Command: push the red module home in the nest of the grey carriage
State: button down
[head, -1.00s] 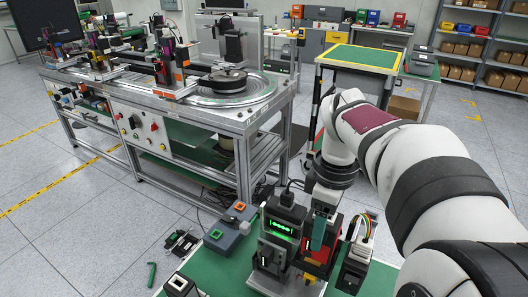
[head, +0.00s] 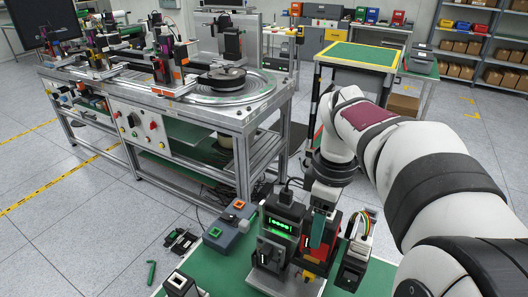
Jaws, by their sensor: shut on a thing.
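The red module (head: 320,250) is on the green worktop at the lower middle, between black and grey units. My gripper (head: 318,238) comes down on it from above, with a teal finger in front of its upper part. The gripper is shut on the red module, which looks upright. The grey carriage (head: 270,284) appears as a grey metal base at the front, below a black unit with a green lit display. The nest and the module's lower end are mostly hidden, so I cannot tell how deep the module sits.
A black unit with a green display (head: 281,226) stands close left of my gripper. A grey-black block with coloured wires (head: 354,262) stands close right. A blue-grey button box (head: 229,228) is further left. Bare green worktop (head: 328,290) shows at the front.

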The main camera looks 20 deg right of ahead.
jog(key=shift+f, duration=1.5)
jog(key=shift+c, duration=0.2)
grip_release()
jog(key=shift+r, duration=0.15)
notch_tip(320, 180, up, 16)
jog(key=shift+f, duration=0.2)
jog(key=s+a+f+m+y, duration=0.1)
jog(key=s+a+f+m, duration=0.6)
jog(key=s+f, duration=0.2)
jog(key=s+a+f+m, duration=0.7)
jog(key=s+f, duration=0.2)
jog(key=f, duration=0.1)
jog(key=shift+a+f+m+y, duration=0.15)
jog(key=shift+a+m+y, duration=0.15)
jog(key=shift+y, duration=0.1)
